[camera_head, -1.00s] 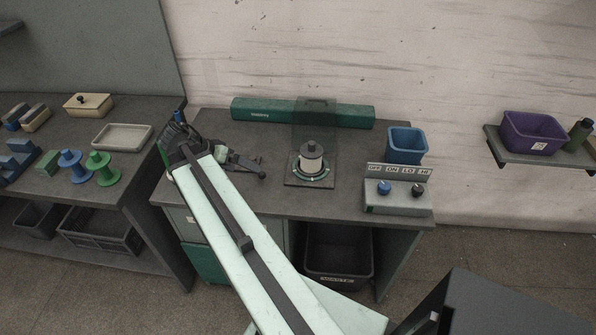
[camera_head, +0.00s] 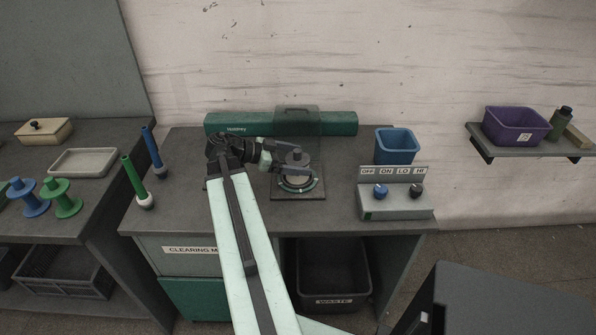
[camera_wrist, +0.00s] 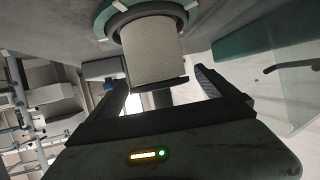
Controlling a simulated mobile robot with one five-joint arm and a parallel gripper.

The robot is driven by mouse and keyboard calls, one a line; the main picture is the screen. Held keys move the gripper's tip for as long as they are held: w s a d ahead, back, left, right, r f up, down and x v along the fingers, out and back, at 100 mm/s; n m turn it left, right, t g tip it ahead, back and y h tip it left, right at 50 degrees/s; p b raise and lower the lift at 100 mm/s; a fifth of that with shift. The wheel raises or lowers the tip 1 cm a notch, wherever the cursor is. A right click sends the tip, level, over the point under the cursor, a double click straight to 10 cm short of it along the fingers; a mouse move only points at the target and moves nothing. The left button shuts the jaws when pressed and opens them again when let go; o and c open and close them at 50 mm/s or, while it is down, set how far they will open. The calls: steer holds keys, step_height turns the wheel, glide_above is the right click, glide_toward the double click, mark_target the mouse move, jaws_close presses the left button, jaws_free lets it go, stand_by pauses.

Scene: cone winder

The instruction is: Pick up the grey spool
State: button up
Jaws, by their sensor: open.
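The grey spool (camera_head: 295,158) stands on the winder's round seat on the bench, with a dark grey top flange and knob. In the wrist view the spool (camera_wrist: 153,50) appears upside down, a pale wound body between grey flanges. My gripper (camera_head: 275,153) reaches in from the left at the height of the spool's top. Its two fingers (camera_wrist: 162,88) are open, one on each side of the knob, with the flange just beyond. I cannot tell whether either finger touches it. The arm partly hides the spool in the head view.
A clear upright guard (camera_head: 297,120) stands behind the spool, before a long green housing (camera_head: 230,124). A control box (camera_head: 395,200) and blue bin (camera_head: 397,146) are at right. Green (camera_head: 132,175) and blue (camera_head: 151,150) rods stand at left.

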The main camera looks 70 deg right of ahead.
mark_target(305, 160)
steer(key=x, duration=0.3)
steer(key=shift+s+f+b, duration=0.1)
steer(key=shift+b, duration=0.25)
steer(key=c, duration=1.5)
steer(key=shift+c, duration=0.2)
steer(key=shift+r, duration=0.2)
